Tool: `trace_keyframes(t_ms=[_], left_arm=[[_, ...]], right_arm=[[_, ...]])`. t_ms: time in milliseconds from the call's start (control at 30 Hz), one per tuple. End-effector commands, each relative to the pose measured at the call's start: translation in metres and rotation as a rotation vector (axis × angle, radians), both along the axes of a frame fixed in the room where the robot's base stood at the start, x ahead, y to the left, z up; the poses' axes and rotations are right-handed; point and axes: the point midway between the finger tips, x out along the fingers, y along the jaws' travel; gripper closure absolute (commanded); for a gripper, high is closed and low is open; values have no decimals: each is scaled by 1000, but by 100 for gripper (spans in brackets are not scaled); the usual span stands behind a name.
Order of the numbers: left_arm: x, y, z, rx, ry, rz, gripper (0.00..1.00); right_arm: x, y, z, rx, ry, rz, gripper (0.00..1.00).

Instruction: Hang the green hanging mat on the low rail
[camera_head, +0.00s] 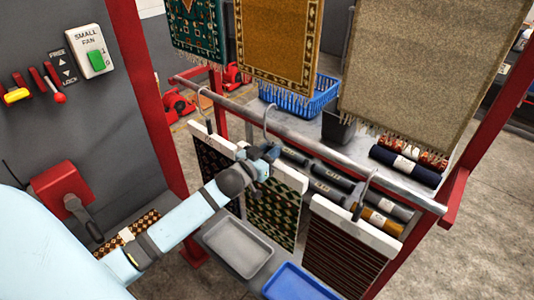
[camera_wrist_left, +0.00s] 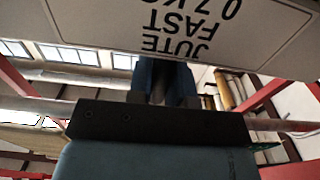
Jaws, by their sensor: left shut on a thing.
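The green hanging mat (camera_head: 272,212), dark green with a tan pattern, hangs upright below a pale header bar with a metal hook (camera_head: 268,118). The hook rises at the low rail (camera_head: 325,153), a silver bar; I cannot tell whether it bears on it. My left gripper (camera_head: 266,157) is shut on the header bar, hiding part of it. In the left wrist view, the gripper (camera_wrist_left: 162,78) meets the pale header (camera_wrist_left: 265,35), printed "JUTE FAST". My right gripper is out of view.
A dark patterned mat (camera_head: 213,158) hangs left of the green mat, and a striped mat (camera_head: 345,250) hangs right. Rolled rugs (camera_head: 325,170) lie behind. A grey tray (camera_head: 238,245) and a blue tray (camera_head: 298,285) sit below. Larger rugs (camera_head: 420,65) hang above.

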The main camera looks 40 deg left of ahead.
Motion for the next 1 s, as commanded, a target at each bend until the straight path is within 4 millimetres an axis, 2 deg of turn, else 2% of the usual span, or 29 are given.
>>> trace_keyframes(t_ms=[467,1000], left_arm=[[3,0,0,1,-2,0,100],[3,0,-20,0,-1,0,100]], right_arm=[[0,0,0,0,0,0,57],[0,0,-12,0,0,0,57]])
